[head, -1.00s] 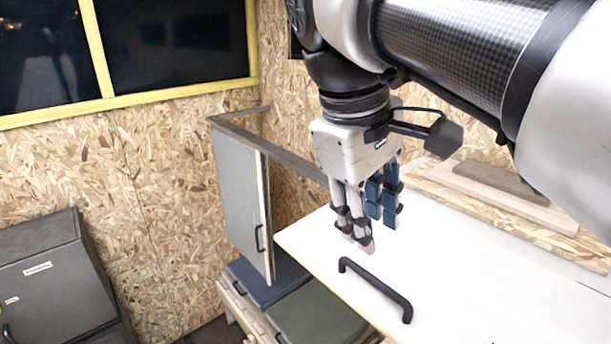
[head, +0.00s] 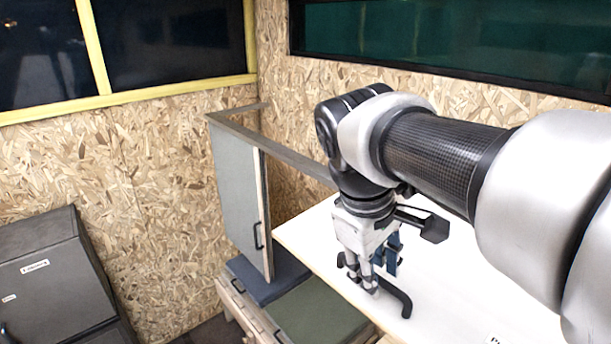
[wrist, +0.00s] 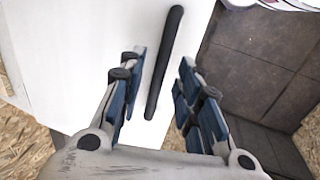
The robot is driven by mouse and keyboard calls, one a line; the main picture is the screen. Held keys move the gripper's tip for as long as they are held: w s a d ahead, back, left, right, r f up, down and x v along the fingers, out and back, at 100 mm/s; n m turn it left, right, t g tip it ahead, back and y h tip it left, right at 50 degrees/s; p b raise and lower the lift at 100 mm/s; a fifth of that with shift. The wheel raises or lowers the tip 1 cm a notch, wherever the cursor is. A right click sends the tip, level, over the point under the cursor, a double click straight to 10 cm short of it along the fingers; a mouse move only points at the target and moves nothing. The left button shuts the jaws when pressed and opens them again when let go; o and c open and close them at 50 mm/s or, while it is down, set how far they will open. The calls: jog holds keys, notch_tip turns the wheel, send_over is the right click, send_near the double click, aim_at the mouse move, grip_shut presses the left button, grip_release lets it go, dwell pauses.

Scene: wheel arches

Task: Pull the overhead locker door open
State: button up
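The locker door is a white panel (head: 455,290) below my arm, with a black bar handle (head: 401,299) near its front edge. In the wrist view the door (wrist: 75,60) fills the left and middle, and the handle (wrist: 164,66) runs lengthwise between my two finger sides. My gripper (head: 371,280) points down at the handle and hides part of it in the head view. In the wrist view my gripper (wrist: 162,85) is open, with a gap between the handle and the fingers on each side. I cannot tell how deep the handle sits between them.
A grey cabinet door (head: 240,195) with a small handle stands left of my gripper. Low lidded boxes (head: 315,305) lie below it. A dark grey locker (head: 50,285) is at far left. Chipboard walls (head: 150,160) and windows close off the back.

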jog(key=shift+c, duration=0.2)
grip_shut()
dwell(0.4)
